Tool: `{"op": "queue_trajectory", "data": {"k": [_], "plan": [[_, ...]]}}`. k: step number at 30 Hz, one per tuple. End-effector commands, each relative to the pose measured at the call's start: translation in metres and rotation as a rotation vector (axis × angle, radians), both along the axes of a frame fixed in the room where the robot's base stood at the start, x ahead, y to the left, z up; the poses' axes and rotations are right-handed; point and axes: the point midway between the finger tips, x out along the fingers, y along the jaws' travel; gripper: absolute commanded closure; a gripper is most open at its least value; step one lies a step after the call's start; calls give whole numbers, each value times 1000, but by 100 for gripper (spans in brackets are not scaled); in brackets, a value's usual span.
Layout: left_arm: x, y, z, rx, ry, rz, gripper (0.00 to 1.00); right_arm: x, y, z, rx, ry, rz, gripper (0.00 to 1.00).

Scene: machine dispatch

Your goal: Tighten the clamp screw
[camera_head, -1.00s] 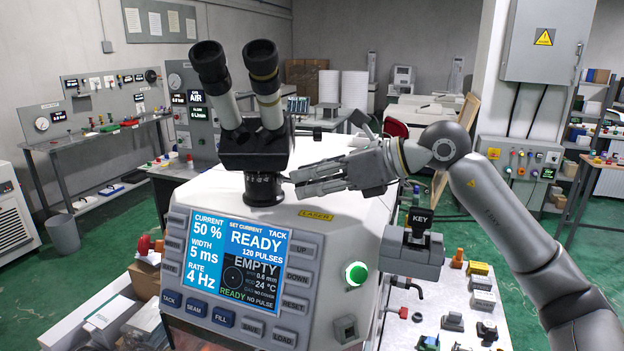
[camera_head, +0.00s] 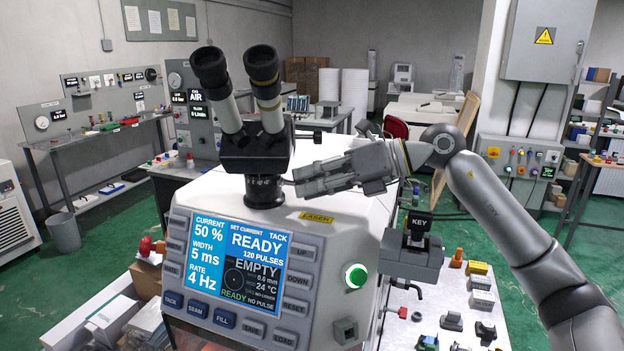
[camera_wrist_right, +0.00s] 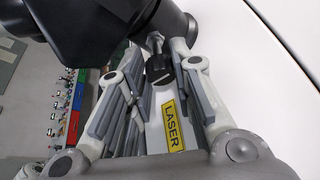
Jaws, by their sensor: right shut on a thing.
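The clamp screw (camera_wrist_right: 158,68) shows in the right wrist view as a small dark knob beside the black microscope mount (camera_wrist_right: 105,25). My right gripper (camera_wrist_right: 158,62) has its grey-padded fingers on either side of this knob and is shut on it. In the head view my right gripper (camera_head: 296,182) reaches in from the right, its fingertips at the right side of the black collar (camera_head: 264,188) under the binocular microscope (camera_head: 252,110). The screw is hidden behind the fingers there. My left gripper is not in view.
The white laser welder (camera_head: 340,207) has a screen (camera_head: 253,257) reading READY and EMPTY, and a lit green button (camera_head: 356,276). A grey block marked KEY (camera_head: 412,255) stands at its right. Small parts lie on the bench (camera_head: 432,318) at the lower right.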

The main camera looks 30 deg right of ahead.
Motion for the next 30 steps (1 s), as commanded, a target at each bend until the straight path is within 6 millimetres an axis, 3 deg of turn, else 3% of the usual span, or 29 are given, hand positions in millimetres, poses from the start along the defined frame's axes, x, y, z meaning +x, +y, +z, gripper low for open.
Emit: {"op": "queue_trajectory", "data": {"k": [30], "plan": [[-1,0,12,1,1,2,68,4,-5,-5,646,574,-3,100]]}}
